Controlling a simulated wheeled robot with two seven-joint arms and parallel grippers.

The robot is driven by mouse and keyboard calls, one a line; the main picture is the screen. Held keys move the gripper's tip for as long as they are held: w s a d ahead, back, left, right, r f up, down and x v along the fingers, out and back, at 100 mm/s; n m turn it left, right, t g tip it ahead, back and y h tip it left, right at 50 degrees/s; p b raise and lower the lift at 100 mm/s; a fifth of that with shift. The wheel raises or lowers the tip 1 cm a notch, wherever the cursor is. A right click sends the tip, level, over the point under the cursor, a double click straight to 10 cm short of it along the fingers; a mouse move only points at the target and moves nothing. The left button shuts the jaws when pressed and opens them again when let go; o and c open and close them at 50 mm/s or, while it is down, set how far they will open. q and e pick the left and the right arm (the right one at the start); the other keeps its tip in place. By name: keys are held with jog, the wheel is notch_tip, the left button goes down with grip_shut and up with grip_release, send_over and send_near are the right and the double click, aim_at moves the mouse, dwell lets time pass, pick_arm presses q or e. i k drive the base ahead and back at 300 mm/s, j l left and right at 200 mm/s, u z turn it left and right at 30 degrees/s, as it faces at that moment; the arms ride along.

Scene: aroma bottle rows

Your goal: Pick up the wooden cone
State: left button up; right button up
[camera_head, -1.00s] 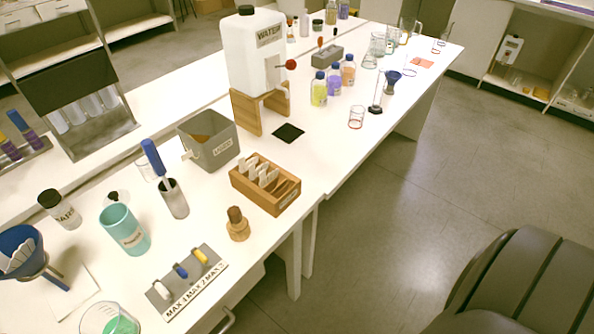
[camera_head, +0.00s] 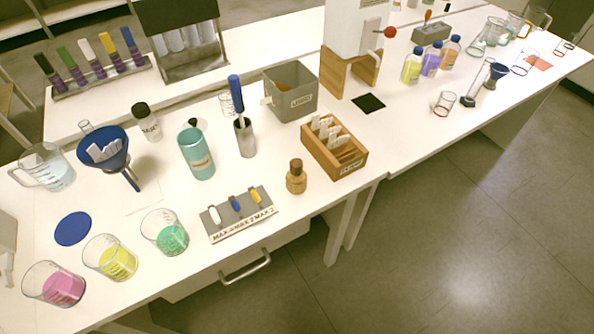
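A small wooden piece (camera_head: 296,176) stands upright near the front edge of the white table, in the middle of the head view. It has a round, light wooden lower part and a darker brown knob on top. It is the only thing here that could be the wooden cone, though its shape is more like a knobbed stopper. Nothing touches it. Neither of my grippers shows in the head view.
A wooden box of cards (camera_head: 334,150) stands to its right, and a rack with coloured switches (camera_head: 238,214) to its left. A teal cup (camera_head: 196,153) and a metal cylinder with a blue-handled tool (camera_head: 245,138) stand behind. Beakers (camera_head: 110,258) stand at left.

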aim_at(296, 176)
jog(key=i+l+u, duration=0.2)
jog(key=u, duration=0.25)
jog(key=i+l+u, duration=0.2)
jog(key=l+u, duration=0.15)
jog(key=u, duration=0.15)
